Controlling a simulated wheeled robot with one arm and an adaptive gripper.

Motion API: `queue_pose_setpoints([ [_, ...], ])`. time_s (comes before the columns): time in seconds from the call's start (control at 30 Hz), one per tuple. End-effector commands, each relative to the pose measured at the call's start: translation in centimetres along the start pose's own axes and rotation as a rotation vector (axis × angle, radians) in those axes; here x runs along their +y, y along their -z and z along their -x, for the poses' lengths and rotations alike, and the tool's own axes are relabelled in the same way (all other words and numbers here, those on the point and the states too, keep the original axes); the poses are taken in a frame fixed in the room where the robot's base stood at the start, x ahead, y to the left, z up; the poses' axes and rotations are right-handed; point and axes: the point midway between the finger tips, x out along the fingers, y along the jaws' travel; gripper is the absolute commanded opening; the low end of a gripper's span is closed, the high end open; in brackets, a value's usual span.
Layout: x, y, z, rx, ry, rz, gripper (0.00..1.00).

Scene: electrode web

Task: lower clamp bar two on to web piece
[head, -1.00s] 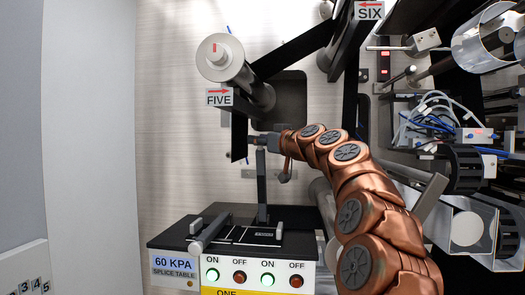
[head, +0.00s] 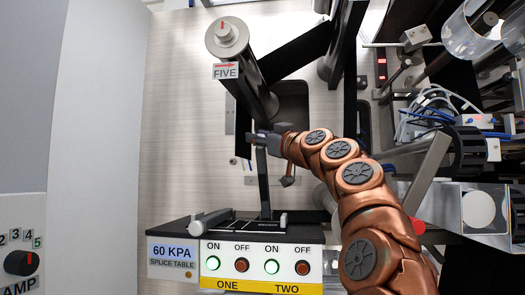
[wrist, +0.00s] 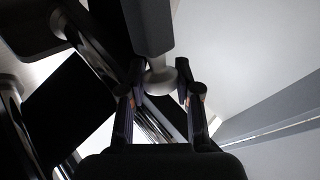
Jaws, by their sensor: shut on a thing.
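Clamp bar two (head: 263,185) is a dark grey bar that stands raised, nearly upright in the head view, above the black splice table (head: 300,232). My gripper (head: 264,141) is at the bar's upper end and shut on it. In the wrist view a grey rounded knob or bar end (wrist: 160,76) sits between the two fingers of my gripper (wrist: 163,98). Another clamp bar (head: 204,224) lies low along the table's left side. The web piece on the table top is hard to make out as dark on dark.
The table's front panel has green ON and red OFF buttons, ONE (head: 228,284) and TWO (head: 287,288), and a 60 KPA display (head: 172,251). Roller FIVE (head: 228,38) with its black web stands behind. Rollers and cables crowd the right. A dial (head: 20,263) is at lower left.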

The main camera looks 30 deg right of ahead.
Motion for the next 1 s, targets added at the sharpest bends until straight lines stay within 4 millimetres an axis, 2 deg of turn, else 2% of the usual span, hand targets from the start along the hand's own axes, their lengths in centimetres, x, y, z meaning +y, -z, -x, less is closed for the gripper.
queue_pose_setpoints([
  [0.03,-0.5,-0.7,0.5,0.001,-0.002,0.002,0.0],
  [0.6,-3.9,-1.8,3.7,-0.003,0.001,-0.002,0.0],
  [1.0,-5.3,-2.6,5.3,-0.001,0.0,-0.003,0.0],
])
